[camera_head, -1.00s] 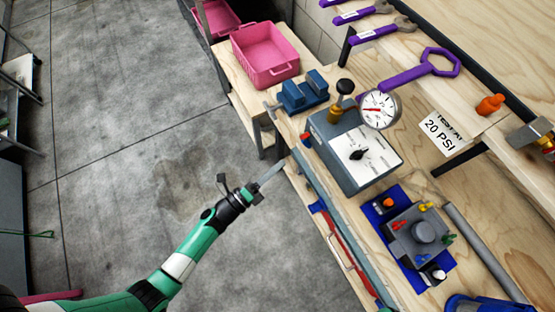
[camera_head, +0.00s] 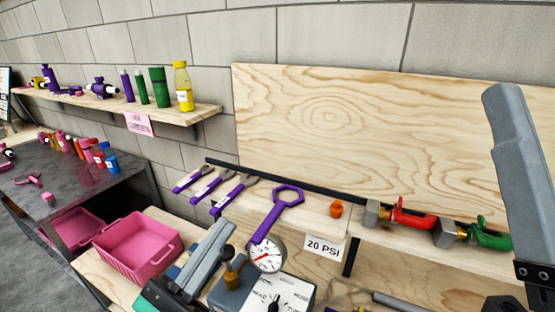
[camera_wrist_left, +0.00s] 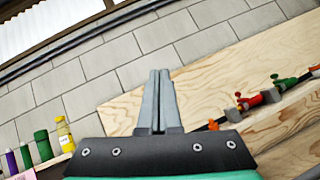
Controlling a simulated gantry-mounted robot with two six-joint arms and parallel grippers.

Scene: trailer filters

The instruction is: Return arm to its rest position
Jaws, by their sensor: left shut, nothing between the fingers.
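My left gripper (camera_head: 222,232) is shut and empty, pointing up and away at the bottom of the head view. It shows in front of the wooden bench, between the pink bin and the gauge box. In the left wrist view its grey fingers (camera_wrist_left: 159,75) lie together with nothing between them, pointing toward the block wall and plywood panel. A large grey finger of my right gripper (camera_head: 505,95) stands upright at the right edge of the head view. Its jaw gap cannot be made out.
A pink bin (camera_head: 139,248) is left of my left gripper. A round gauge (camera_head: 266,255) on a grey box (camera_head: 291,291) is right of it. A bottle shelf (camera_head: 200,117) hangs upper left.

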